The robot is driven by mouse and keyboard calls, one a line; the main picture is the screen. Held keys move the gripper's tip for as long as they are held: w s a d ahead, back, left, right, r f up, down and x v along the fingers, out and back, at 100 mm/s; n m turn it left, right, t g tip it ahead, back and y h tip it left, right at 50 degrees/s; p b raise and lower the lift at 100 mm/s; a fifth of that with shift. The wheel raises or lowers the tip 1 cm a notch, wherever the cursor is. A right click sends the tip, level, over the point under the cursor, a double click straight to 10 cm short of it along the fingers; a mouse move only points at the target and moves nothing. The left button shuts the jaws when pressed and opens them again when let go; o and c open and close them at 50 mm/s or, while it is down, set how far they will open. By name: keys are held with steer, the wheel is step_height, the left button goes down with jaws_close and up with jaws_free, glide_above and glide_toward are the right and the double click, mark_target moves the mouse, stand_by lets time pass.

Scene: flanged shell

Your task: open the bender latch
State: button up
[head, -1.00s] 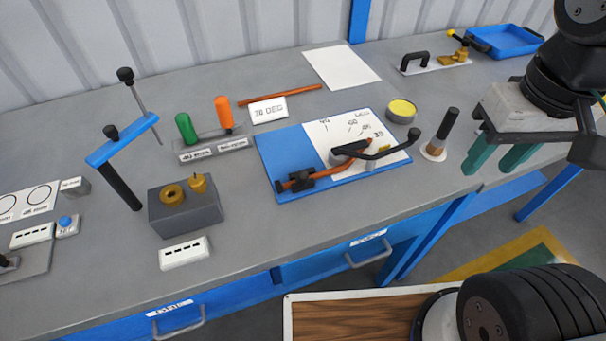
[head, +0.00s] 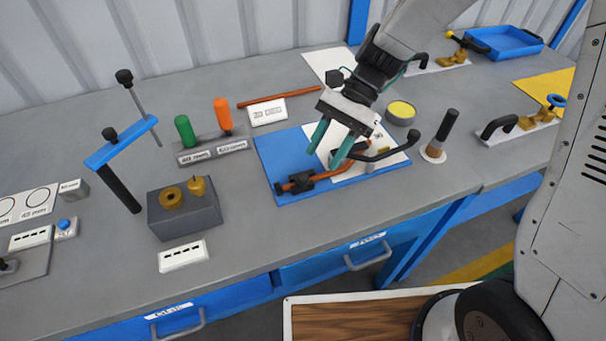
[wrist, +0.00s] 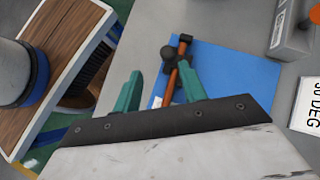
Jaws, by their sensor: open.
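The bender is a blue plate (head: 282,152) with a white graduated sheet, a copper-coloured tube (head: 325,180) and a long black handle (head: 385,153). A small black latch (head: 299,183) sits across the tube's left end. In the wrist view the black latch (wrist: 184,40) shows beyond the fingertips, with a round dark knob beside it. My gripper (head: 329,152) is open and empty, its teal fingers pointing down above the middle of the bender, right of the latch. It hides part of the sheet and the handle's pivot. The fingers (wrist: 160,92) are apart in the wrist view.
Green (head: 184,128) and orange (head: 222,115) grips stand in a holder behind left. A grey block (head: 185,215) with brass parts is left of the bender. A yellow-topped tin (head: 401,112) and a black-handled post (head: 440,135) stand right. The bench front is clear.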

mark_target(303, 176)
steer(key=shift+w+a+r+m, duration=0.35)
steer(key=shift+r+m, duration=0.05)
steer(key=shift+m, duration=0.1)
steer(key=shift+s+a+f, duration=0.1)
steer(key=shift+s, duration=0.05)
steer(key=x, duration=0.7)
steer(key=shift+a+f, duration=0.15)
steer(key=shift+a, duration=0.05)
